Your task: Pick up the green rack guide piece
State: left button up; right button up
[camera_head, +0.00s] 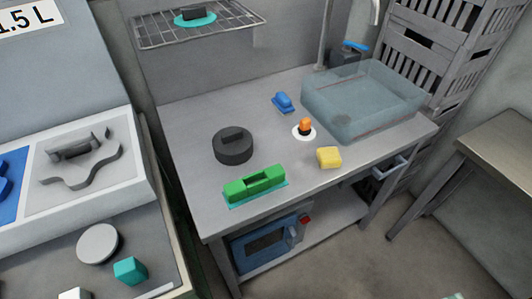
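The green rack guide piece (254,184) lies near the front left edge of the grey workbench (190,135). It is a long block with a dip in its middle, and a teal patch shows under it. It looks free on all sides, with nothing on top of it. Neither of my grippers is in view.
Behind the green piece stand a dark round knobbed object (233,146), an orange-topped item (305,127), a yellow block (328,157) and a blue object (283,102). A translucent tub (350,115) fills the back right. A wire shelf (150,37) hangs above the back left.

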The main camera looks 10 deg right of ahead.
aim_at(255, 183)
jog(key=i+l, duration=0.4)
jog(key=u, duration=2.95)
jog(key=z, duration=0.5)
jog(key=k+l+z, duration=0.1)
jog(key=z, duration=0.4)
jog(key=k+z, duration=0.1)
jog(key=z, duration=0.35)
jog(key=l+z, duration=0.1)
jog(key=z, duration=0.4)
jog(key=l+z, duration=0.1)
jog(key=z, duration=0.4)
